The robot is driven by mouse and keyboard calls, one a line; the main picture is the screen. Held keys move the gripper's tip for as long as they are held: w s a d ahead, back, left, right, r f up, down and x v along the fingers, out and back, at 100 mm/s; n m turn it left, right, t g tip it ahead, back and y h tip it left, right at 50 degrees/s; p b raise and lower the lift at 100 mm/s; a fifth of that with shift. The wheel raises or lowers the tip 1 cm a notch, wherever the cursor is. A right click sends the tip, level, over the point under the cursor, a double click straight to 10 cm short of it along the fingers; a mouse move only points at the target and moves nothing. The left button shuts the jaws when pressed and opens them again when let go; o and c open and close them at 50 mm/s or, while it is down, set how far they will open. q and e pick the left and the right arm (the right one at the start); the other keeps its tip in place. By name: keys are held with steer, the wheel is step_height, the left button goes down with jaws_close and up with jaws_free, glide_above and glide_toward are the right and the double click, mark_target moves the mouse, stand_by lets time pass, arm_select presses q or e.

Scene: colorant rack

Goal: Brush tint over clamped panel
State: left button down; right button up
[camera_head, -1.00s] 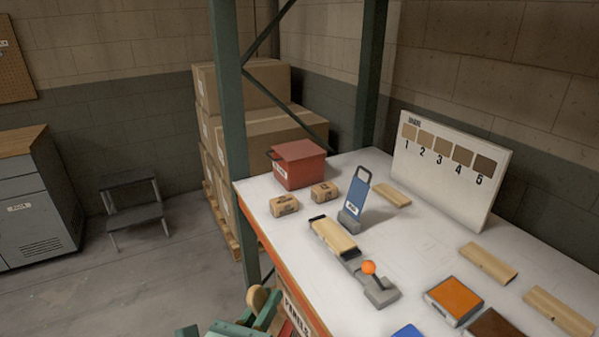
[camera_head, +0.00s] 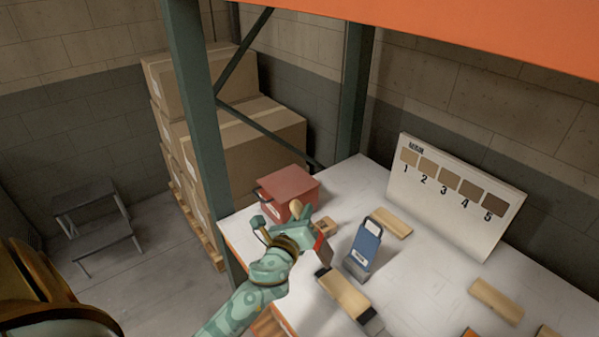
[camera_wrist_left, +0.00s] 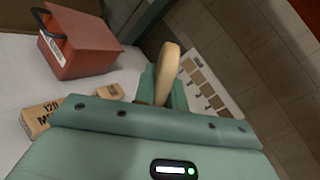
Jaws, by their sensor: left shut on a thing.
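My left gripper (camera_head: 308,232) is in the head view, above the table's left part, between the red box and the clamped panel. It is shut on a brush (camera_head: 293,208), whose rounded wooden handle end sticks up; the handle also shows in the left wrist view (camera_wrist_left: 167,72). A red flat part shows just below the gripper, at the end near the panel. The pale wooden panel (camera_head: 345,293) lies in a dark clamp, right of and nearer than the gripper, apart from it. The brush tip is hard to make out. My right gripper is not in view.
A red box (camera_head: 288,190) stands behind the gripper. A blue upright piece (camera_head: 366,243) stands behind the panel. Small tan boxes (camera_wrist_left: 50,112) lie near the red box. A numbered shade board (camera_head: 455,195) leans at the back. A green rack post (camera_head: 200,110) rises at left.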

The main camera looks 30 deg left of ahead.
arm_select(q)
steer(key=shift+w+a+r+n+y+p, duration=0.4)
steer(key=shift+w+a+r+n+p, duration=0.35)
steer(key=shift+r, duration=0.25)
step_height(320, 180, down, 5)
steer(key=b, duration=0.5)
steer(key=shift+w+a+f, duration=0.15)
steer(key=shift+f, duration=0.05)
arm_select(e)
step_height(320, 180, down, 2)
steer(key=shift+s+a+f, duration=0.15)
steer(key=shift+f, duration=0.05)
